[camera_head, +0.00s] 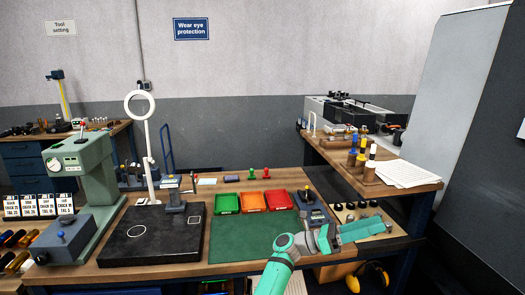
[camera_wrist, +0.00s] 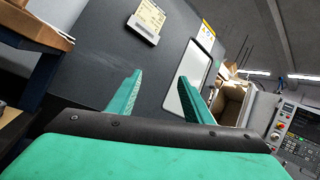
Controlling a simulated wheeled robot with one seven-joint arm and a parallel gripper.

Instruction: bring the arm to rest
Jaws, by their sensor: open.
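My arm (camera_head: 276,268) reaches in from the bottom of the head view, bent at the elbow. My gripper (camera_head: 378,228) points right, over the right part of the bench near a dark strip with several round black pieces. In the wrist view my gripper (camera_wrist: 160,95) has its two teal fingers wide apart with nothing between them. Beyond the fingers is a dark grey panel (camera_wrist: 110,60). In the head view the exact gap between gripper and bench cannot be told.
A green mat (camera_head: 240,238), green, orange and red trays (camera_head: 253,202), and a digital device (camera_head: 314,214) lie left of my gripper. A side bench (camera_head: 345,170) with papers (camera_head: 408,173) stands behind it. A black slab (camera_head: 150,245) with a ring lamp (camera_head: 140,105) is further left.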

